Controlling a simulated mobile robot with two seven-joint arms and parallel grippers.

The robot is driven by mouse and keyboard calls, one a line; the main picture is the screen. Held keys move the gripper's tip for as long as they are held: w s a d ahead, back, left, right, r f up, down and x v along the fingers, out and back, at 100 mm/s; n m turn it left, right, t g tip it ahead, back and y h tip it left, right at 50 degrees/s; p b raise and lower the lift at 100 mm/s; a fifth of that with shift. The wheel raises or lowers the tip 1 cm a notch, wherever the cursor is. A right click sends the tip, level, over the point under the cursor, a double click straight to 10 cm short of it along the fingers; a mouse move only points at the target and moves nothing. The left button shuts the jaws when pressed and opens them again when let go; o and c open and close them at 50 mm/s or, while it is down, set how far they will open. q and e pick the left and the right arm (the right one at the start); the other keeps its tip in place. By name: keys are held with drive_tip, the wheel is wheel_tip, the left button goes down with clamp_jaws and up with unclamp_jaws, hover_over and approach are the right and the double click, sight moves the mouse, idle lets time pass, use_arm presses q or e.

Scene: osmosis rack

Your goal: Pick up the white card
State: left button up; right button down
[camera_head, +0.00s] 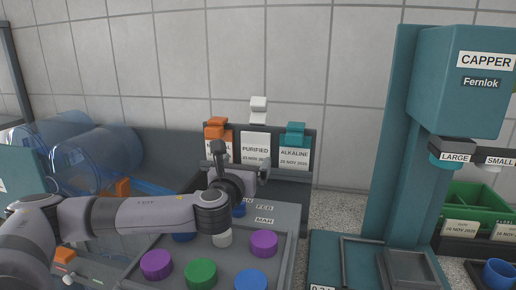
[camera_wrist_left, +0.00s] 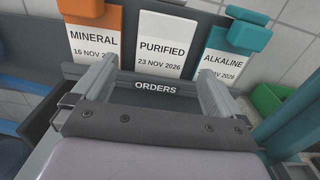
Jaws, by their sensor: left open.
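The white card (camera_head: 256,149), printed PURIFIED, 23 NOV 2026, stands upright in the rack between two other cards, with a white clip (camera_head: 258,108) above it. In the left wrist view the white card (camera_wrist_left: 162,47) is ahead of the fingers, near the middle. My left gripper (camera_head: 240,166) is open and empty, in front of the rack; in the head view it covers the lower part of the cards. In the left wrist view its two fingers (camera_wrist_left: 155,78) are spread wide, apart from the card, with the ORDERS label between them. My right gripper does not show.
The orange-clipped MINERAL card (camera_wrist_left: 92,42) is left of the white card, and the teal-clipped ALKALINE card (camera_head: 294,157) is right. A tray (camera_head: 290,262) with coloured caps lies below the arm. The teal capper (camera_head: 392,150) stands right, clear bottles (camera_head: 75,155) left.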

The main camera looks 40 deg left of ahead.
sight(255, 151)
use_arm(q)
drive_tip(key=shift+p+x, duration=0.65)
drive_tip(key=shift+x, duration=2.7)
drive_tip(key=shift+d+f, duration=0.1)
drive_tip(key=shift+d, duration=0.15)
drive_tip(key=c, duration=0.8)
